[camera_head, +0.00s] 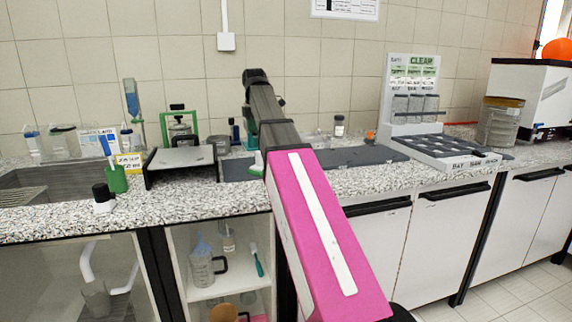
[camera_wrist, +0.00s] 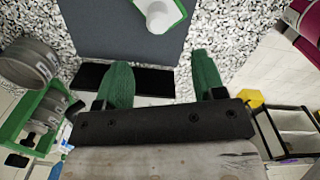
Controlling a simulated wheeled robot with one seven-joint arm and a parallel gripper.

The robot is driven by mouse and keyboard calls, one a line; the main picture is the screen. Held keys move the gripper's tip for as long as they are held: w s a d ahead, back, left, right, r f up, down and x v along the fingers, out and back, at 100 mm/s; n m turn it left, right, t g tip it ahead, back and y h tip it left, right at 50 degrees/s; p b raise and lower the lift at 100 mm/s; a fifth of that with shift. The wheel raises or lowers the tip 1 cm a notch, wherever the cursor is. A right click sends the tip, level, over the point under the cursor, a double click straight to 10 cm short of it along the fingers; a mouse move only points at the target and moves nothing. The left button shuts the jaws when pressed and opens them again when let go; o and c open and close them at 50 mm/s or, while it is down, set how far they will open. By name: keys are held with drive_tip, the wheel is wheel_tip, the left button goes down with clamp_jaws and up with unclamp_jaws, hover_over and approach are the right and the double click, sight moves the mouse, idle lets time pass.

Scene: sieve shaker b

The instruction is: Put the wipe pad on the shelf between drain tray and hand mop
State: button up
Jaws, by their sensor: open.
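My gripper (camera_wrist: 162,80) is open and empty, its two green fingers apart above the counter; in the head view my arm hides most of it. A white piece with a green edge and a rounded grip (camera_wrist: 163,14) lies on a dark grey mat ahead of the fingers, apart from them. It also shows beside my arm in the head view (camera_head: 257,168). I cannot tell whether it is the wipe pad. An open shelf (camera_head: 208,293) under the counter holds a clear jug (camera_head: 202,262) and a teal-handled tool (camera_head: 257,262). I cannot identify the drain tray or hand mop with certainty.
A grey plate on a black stand (camera_head: 180,158) and a green-framed device (camera_head: 180,125) stand left of my arm. A sink (camera_head: 50,188) is far left. A jar rack (camera_head: 410,100) stands behind a compartment tray (camera_head: 440,150) at right. Speckled counter shows between them.

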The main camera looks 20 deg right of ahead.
drive_tip(key=shift+r, duration=0.15)
drive_tip(key=shift+f, duration=0.2)
approach(260, 165)
drive_tip(key=shift+w+f, duration=0.2)
drive_tip(key=shift+w, duration=0.25)
drive_tip(key=shift+w+d+f, duration=0.15)
drive_tip(key=shift+f, duration=1.3)
drive_tip(key=shift+w+d+f, duration=0.15)
drive_tip(key=shift+f, duration=1.3)
clamp_jaws()
